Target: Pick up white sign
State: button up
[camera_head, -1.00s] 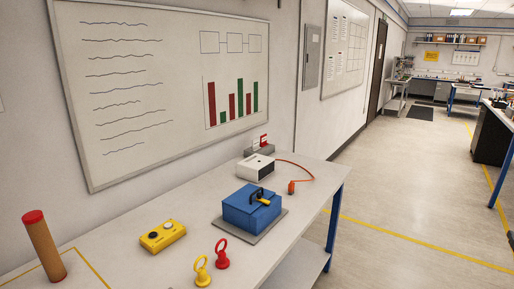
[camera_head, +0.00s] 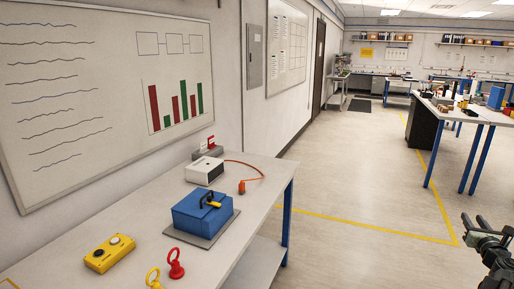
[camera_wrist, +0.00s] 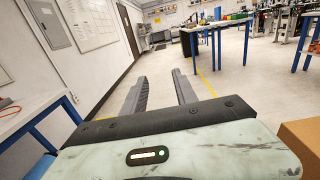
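No sign can be made out with certainty as the white sign. A grey block (camera_head: 206,153) at the back of the near table carries a small red piece and a small pale piece, too small to read. My gripper (camera_head: 476,221) shows at the right edge of the head view, out over the floor and far from the table. In the wrist view my gripper (camera_wrist: 162,88) has its two fingers apart with nothing between them.
The near table (camera_head: 222,246) holds a white box (camera_head: 205,173), a blue box (camera_head: 202,213), a yellow button box (camera_head: 109,254) and red (camera_head: 175,264) and yellow (camera_head: 153,279) ring-topped pieces. A brown box (camera_wrist: 302,142) is close at right. The floor aisle (camera_head: 340,190) is clear.

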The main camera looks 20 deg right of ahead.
aim_at(203, 149)
jog(key=z, duration=1.2)
jog(key=i, duration=3.9)
jog(key=u, duration=2.9)
